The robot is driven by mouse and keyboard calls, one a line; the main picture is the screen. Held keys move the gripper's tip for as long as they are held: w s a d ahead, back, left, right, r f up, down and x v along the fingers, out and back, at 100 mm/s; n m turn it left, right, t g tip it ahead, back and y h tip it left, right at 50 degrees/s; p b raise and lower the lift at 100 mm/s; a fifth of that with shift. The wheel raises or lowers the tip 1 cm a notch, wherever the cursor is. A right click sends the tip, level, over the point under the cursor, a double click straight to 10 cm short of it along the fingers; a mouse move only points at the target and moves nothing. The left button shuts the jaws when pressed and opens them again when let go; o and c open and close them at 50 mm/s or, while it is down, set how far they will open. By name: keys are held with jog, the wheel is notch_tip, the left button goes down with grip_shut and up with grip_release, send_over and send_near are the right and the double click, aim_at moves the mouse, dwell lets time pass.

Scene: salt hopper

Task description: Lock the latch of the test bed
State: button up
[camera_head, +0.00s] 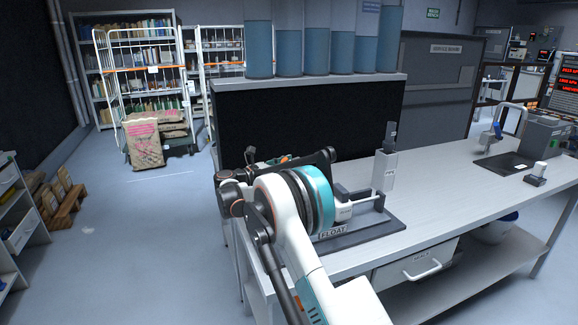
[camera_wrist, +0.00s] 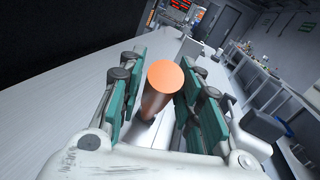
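The test bed shows in the head view as a dark base plate (camera_head: 378,236) with a label reading FLOAT, at the bench's near left. A white upright (camera_head: 385,170) with a dark top stands at its back. In the wrist view, an orange-ended dark cylinder (camera_wrist: 165,78), possibly the latch handle, stands between the teal-padded fingers of my gripper (camera_wrist: 162,85). The fingers are apart, with a small gap at the left; contact on the right cannot be told. My arm hides much of the test bed in the head view, and the cylinder cannot be made out there.
The bench (camera_head: 455,185) is bare to the right of the test bed, up to a tap (camera_head: 507,120) and a small device (camera_head: 536,173). A dark panel (camera_head: 310,125) with blue columns above stands behind. A drawer (camera_head: 415,268) hangs below the bench top.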

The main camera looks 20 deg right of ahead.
grip_shut()
jog(key=shift+d+r, duration=0.1)
jog(key=shift+d+r+y+p, duration=0.55)
jog(key=shift+d+y+p, duration=0.15)
jog(key=shift+p, duration=0.55)
jog(key=d+y+p, duration=0.2)
jog(key=d+r+m+g+y+p, duration=0.1)
jog(key=d+y+p, duration=0.1)
jog(key=p, duration=0.1)
jog(key=shift+d+r, duration=0.1)
jog(key=d+f+m+g+y+p, duration=0.1)
jog(key=d+f+y+p, duration=0.2)
jog(key=d+y+p, duration=0.3)
jog(key=shift+w+d+y, duration=0.2)
jog(key=shift+d+y, duration=0.6)
jog(key=shift+y, duration=0.3)
